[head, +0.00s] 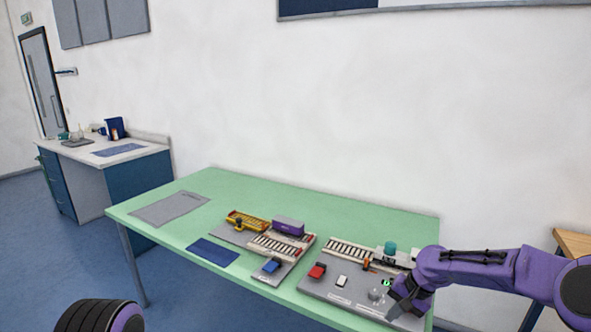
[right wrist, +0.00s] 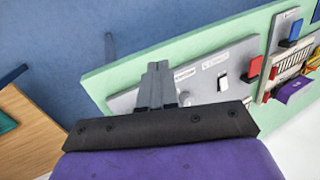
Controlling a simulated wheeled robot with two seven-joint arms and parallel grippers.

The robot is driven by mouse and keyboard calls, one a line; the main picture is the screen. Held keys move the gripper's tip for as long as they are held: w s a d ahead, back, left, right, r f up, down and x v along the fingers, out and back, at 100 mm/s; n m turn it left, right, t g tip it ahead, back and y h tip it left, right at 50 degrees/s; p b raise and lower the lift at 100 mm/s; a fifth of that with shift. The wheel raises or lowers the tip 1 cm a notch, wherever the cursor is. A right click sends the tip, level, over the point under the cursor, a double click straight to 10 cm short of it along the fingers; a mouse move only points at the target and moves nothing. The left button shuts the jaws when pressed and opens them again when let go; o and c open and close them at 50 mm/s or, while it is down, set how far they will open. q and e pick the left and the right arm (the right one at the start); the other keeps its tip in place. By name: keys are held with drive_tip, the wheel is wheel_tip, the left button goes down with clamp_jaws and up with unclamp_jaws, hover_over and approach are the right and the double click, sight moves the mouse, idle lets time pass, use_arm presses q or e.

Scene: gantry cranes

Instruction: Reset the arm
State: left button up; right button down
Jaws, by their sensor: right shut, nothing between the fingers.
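My right arm comes in from the right in the head view, and its gripper (head: 396,308) is over the right part of the grey right-hand board (head: 318,286). In the right wrist view the two fingers of my right gripper (right wrist: 158,72) are together with nothing between them, above the edge of the same board (right wrist: 125,101). I cannot tell whether they touch the board. At the lower left of the head view a dark, ribbed rounded part with purple is mine; no left gripper fingers show.
The green table (head: 225,182) holds a left board with a purple block (head: 288,226), a yellow tray (head: 247,221) and a blue block (head: 271,265). The right board bears a red block (head: 317,271) and a teal cylinder (head: 390,248). A grey mat (head: 170,208) and blue mat (head: 212,252) lie left.

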drive_tip(key=s+a+f+m+t+h+b, duration=0.1)
drive_tip(key=s+f+t+h, duration=0.1)
drive_tip(key=s+f, duration=0.55)
drive_tip(key=s+a+f+m+t+h+b, duration=0.15)
drive_tip(key=s+f, duration=0.35)
drive_tip(key=f, duration=0.6)
drive_tip(key=s+d+f+h, duration=0.1)
drive_tip(key=s+d, duration=0.1)
drive_tip(key=s, duration=0.7)
drive_tip(key=s+d+f+n+g+h+b, duration=0.1)
drive_tip(key=s+d+f, duration=0.1)
drive_tip(key=s, duration=0.7)
drive_tip(key=s+d+f+n+g+h+b, duration=0.1)
drive_tip(key=s+d+f+h, duration=0.1)
drive_tip(key=s, duration=0.7)
drive_tip(key=shift+s+d+f, duration=0.25)
drive_tip(key=shift+s+d, duration=0.15)
drive_tip(key=shift+d, duration=0.2)
